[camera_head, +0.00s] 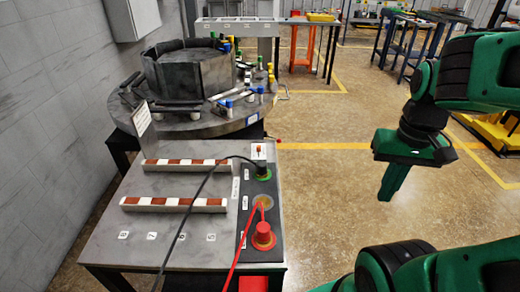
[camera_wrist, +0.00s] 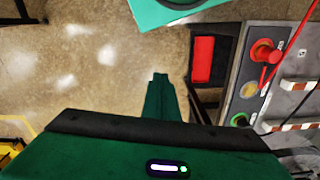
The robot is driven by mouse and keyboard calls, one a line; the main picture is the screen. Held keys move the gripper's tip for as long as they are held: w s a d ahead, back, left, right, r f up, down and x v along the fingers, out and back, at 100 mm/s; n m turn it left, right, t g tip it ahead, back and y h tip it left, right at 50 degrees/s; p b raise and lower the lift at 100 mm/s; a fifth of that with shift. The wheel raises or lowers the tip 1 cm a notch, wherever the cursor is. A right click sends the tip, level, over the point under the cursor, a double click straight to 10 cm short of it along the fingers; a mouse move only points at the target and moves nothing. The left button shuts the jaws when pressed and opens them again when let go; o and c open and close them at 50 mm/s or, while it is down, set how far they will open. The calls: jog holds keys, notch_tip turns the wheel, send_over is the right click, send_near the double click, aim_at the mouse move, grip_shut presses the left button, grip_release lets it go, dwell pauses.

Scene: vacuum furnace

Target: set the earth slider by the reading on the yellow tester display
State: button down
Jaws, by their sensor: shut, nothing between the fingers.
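My gripper (camera_head: 393,182) is shut and empty, pointing down over open floor to the right of the metal bench. Its closed fingers also show in the wrist view (camera_wrist: 160,95). On the bench's dark panel, a black-cable plug sits in a green socket (camera_head: 264,172) and a red-cable plug (camera_head: 263,236) sits in the red socket. A small white plate with a red mark (camera_head: 259,150) is at the panel's far end. I cannot make out which part is the earth slider. No tester display can be read in either view.
Two red-and-white strips (camera_head: 186,165) lie on the bench (camera_head: 130,255). The round furnace table (camera_head: 190,128) stands behind it. A red box (camera_wrist: 203,60) is at the bench's near side. Yellow equipment (camera_head: 497,130) stands at far right. Floor between is clear.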

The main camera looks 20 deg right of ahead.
jog(key=w+f+n+t, duration=0.1)
jog(key=w+n, duration=0.3)
jog(key=w, duration=0.3)
jog(key=n+t+y, duration=0.3)
jog(key=n+t, duration=0.3)
jog(key=n, duration=0.9)
send_near(262, 152)
jog(key=w+a+f, duration=0.1)
jog(key=f, duration=0.1)
jog(key=w+a+f, duration=0.2)
jog(key=shift+a, duration=0.3)
jog(key=shift+w, duration=0.1)
jog(key=w, duration=0.1)
jog(key=w+d, duration=0.1)
jog(key=w, duration=0.1)
jog(key=shift+d, duration=0.1)
jog(key=shift+w+r, duration=0.15)
